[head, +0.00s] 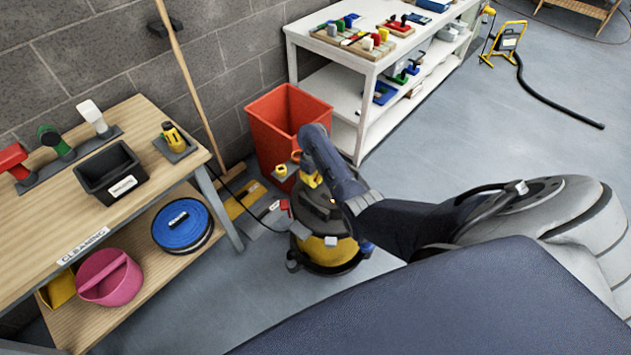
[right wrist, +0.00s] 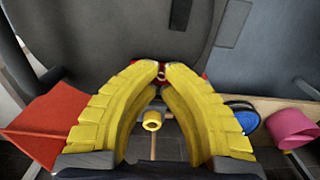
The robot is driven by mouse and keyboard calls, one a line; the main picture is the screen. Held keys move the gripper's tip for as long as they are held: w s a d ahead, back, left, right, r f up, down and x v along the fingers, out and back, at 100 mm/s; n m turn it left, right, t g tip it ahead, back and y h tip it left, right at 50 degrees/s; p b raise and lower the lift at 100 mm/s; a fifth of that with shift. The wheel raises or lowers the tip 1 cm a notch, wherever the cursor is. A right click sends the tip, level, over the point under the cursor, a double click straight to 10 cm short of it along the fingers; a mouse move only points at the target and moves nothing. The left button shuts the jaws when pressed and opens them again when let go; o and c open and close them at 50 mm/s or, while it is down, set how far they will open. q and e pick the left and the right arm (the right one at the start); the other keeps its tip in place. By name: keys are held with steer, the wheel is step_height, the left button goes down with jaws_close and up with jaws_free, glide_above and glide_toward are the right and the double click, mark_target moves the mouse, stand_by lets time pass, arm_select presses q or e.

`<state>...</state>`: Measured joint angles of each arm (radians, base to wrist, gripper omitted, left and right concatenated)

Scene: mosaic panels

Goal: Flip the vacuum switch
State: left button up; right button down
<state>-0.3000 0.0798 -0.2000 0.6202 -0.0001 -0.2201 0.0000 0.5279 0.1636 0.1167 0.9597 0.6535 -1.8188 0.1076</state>
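The vacuum (head: 330,252) is a black and yellow canister on the floor, in the middle of the head view. My right arm reaches over it from the lower right. The right gripper's yellow fingers (head: 312,180) are mostly hidden by my wrist there. In the right wrist view the two yellow fingers of my right gripper (right wrist: 162,68) curve together, with only a slim gap between their tips. A red part (right wrist: 190,77), perhaps the switch, shows right behind the tips against a dark grey surface. I cannot tell whether the tips touch it. My left gripper is not in view.
A red bin (head: 287,122) stands behind the vacuum. A wooden cleaning bench (head: 150,195) is at left and a white shelf (head: 345,60) at the back. A cord runs on the floor left of the vacuum. The floor (head: 450,130) at right is mostly clear.

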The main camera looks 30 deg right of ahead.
steer(key=shift+f, duration=0.2)
steer(key=shift+r, duration=3.5)
